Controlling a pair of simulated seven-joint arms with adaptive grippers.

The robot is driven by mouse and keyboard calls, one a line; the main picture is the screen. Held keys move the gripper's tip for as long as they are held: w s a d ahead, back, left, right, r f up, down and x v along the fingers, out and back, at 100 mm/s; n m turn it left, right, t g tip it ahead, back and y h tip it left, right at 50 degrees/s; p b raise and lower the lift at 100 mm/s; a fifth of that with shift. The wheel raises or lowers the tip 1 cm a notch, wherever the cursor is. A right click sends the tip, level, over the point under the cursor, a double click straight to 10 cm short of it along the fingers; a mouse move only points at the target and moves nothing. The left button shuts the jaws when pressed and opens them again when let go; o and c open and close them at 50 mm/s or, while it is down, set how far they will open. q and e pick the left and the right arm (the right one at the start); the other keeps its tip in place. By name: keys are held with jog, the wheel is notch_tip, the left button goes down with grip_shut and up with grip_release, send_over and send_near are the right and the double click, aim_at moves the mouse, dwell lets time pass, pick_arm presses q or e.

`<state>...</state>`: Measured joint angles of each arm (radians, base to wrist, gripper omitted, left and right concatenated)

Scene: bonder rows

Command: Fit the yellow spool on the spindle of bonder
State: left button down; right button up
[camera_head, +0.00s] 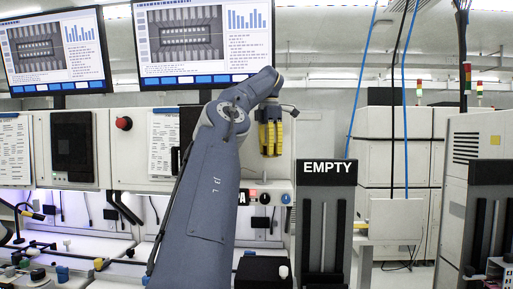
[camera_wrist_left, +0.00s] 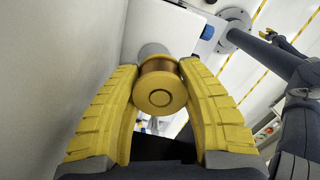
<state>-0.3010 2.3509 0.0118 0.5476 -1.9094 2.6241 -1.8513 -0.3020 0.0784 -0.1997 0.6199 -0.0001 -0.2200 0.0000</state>
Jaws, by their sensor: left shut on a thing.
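My left gripper (camera_head: 270,138) is in front of a white machine front in the head view, its yellow fingers pointing down. In the left wrist view, its two curved fingers (camera_wrist_left: 162,105) are shut on the yellow spool (camera_wrist_left: 159,92), which has copper-brown winding behind a round yellow flange. A grey cylinder (camera_wrist_left: 153,50), perhaps the spindle, shows right behind the spool against a white panel. I cannot tell whether the spool sits on it or stands apart. The spool cannot be made out in the head view. A small, dark and yellow shape, perhaps my right gripper (camera_wrist_left: 285,42), shows at the wrist view's upper right.
A black rack marked EMPTY (camera_head: 328,174) stands just right of my left gripper. Two monitors (camera_head: 204,42) hang above. A red button (camera_head: 124,123) is on the machine front to the left. A grey wall (camera_wrist_left: 52,60) runs close beside the fingers in the wrist view.

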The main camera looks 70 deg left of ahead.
pick_arm(q)
jog(key=shift+s+a+r+n, duration=0.6)
jog(key=shift+s+a+r, duration=0.05)
jog(key=shift+s, duration=0.25)
